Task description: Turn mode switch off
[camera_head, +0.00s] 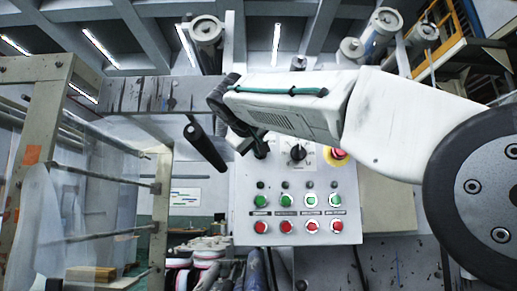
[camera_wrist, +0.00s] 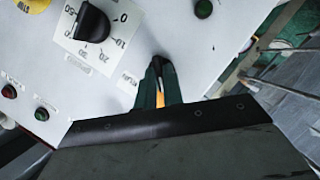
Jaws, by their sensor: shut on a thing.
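The mode switch, a small black knob (camera_wrist: 156,62), is on the light grey control panel (camera_wrist: 210,50) in the wrist view. My gripper (camera_wrist: 158,78) has its two dark green fingers closed around the knob, which shows only in part between the tips. In the head view my arm reaches across the panel (camera_head: 243,190) from the right, and the dark knob (camera_head: 261,151) shows just below my gripper (camera_head: 251,143). The switch's pointing direction is hidden by the fingers.
A black numbered dial (camera_wrist: 92,24) sits close by at upper left in the wrist view. Green buttons (camera_head: 286,201) and red buttons (camera_head: 285,227) line the panel below. A red emergency button (camera_head: 338,153) is at right. A dark roller (camera_head: 205,145) projects at left.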

